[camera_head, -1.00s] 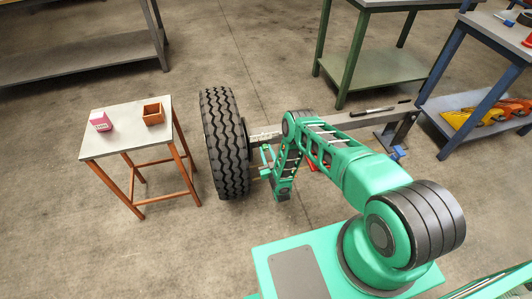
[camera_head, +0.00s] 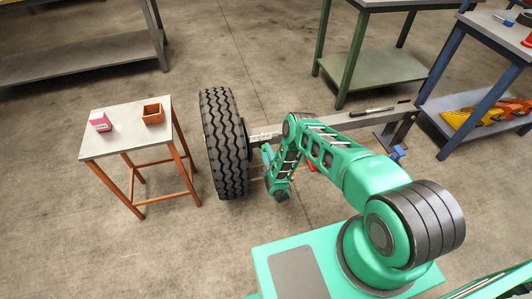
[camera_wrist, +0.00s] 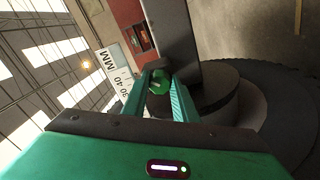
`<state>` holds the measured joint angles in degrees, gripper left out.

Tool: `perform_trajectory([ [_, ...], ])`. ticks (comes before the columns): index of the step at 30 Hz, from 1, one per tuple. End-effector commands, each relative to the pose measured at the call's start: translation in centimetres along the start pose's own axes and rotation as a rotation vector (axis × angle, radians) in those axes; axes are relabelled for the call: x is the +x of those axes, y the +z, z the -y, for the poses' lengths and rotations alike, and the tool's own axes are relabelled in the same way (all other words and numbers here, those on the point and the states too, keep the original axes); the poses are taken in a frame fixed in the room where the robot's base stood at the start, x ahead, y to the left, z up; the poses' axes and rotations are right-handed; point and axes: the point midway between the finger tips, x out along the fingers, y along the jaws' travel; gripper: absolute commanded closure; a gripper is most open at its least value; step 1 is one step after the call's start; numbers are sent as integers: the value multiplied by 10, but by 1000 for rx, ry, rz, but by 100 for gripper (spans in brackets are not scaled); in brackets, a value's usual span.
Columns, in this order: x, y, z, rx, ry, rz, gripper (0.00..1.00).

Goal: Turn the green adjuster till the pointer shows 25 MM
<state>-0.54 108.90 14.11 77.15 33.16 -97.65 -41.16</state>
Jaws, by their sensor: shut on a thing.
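In the wrist view the green adjuster (camera_wrist: 160,82) is a small round knob between the tips of my gripper (camera_wrist: 158,92), which is shut on it. A white scale plate (camera_wrist: 117,72) beside it reads MM, with 40 and 30 visible. I cannot make out the pointer or its reading. In the head view my arm reaches down beside the big black tyre (camera_head: 223,140), and the adjuster is hidden there. The pale scale shows small on the beam (camera_head: 345,121), near the tyre's hub.
A small stool-like table (camera_head: 125,145) with a pink box (camera_head: 100,121) and an orange open box (camera_head: 153,114) stands left of the tyre. A green bench (camera_head: 372,76) and a blue bench (camera_head: 485,35) stand behind and right. Floor is clear around the tyre's front.

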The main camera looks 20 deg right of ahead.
Motion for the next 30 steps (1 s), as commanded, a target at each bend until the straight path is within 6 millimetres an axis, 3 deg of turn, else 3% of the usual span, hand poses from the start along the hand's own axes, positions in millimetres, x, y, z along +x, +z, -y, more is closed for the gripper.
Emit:
perform_trajectory([
  [18,-4,0,5,-539,-12,2,97],
  [30,-3,0,4,-708,-11,1,97],
])
